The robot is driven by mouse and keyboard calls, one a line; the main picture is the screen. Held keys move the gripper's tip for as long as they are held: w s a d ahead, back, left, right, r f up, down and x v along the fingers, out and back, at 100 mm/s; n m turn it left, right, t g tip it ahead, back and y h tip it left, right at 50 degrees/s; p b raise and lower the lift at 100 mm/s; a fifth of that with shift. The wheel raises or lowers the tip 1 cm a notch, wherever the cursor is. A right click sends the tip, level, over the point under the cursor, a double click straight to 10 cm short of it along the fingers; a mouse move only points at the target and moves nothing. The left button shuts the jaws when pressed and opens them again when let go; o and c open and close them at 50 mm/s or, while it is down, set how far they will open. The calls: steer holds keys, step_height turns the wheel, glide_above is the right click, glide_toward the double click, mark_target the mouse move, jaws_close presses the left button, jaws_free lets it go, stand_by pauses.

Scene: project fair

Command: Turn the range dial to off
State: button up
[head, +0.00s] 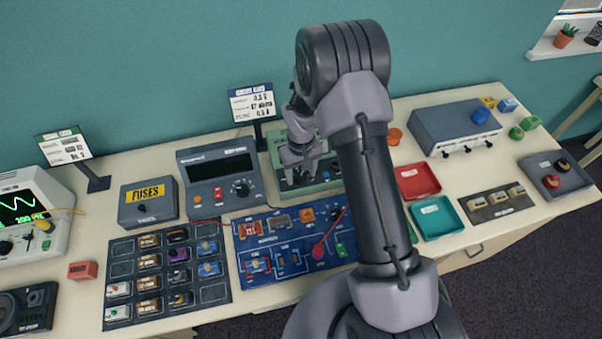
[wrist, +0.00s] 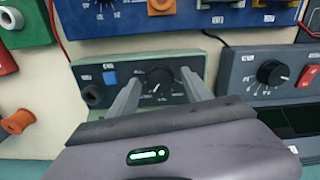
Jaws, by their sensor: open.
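A green box (head: 323,187) stands at the back of the table, partly hidden by my arm in the head view. In the wrist view, the green box (wrist: 91,75) carries a round black dial (wrist: 159,77) with a white pointer line toward the lower left of the picture. My gripper (wrist: 161,75) is open, with one finger on each side of this dial. I cannot tell whether the fingers touch it. A grey meter (head: 205,165) beside the box has another black dial (head: 241,188), also seen in the wrist view (wrist: 272,72). The dial labels are too small to read.
A blue circuit panel (head: 292,281) lies in front of the green box. A grey fuse box (head: 133,213) stands left of the meter. A small sign (head: 252,103) stands behind. Red (head: 419,181) and teal (head: 437,217) trays lie right of my arm.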

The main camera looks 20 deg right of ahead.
jaws_close()
steer(key=shift+n, duration=0.3)
steer(key=n, duration=0.2)
steer(key=shift+n+b, duration=0.3)
steer(key=shift+n, duration=1.8)
jaws_free()
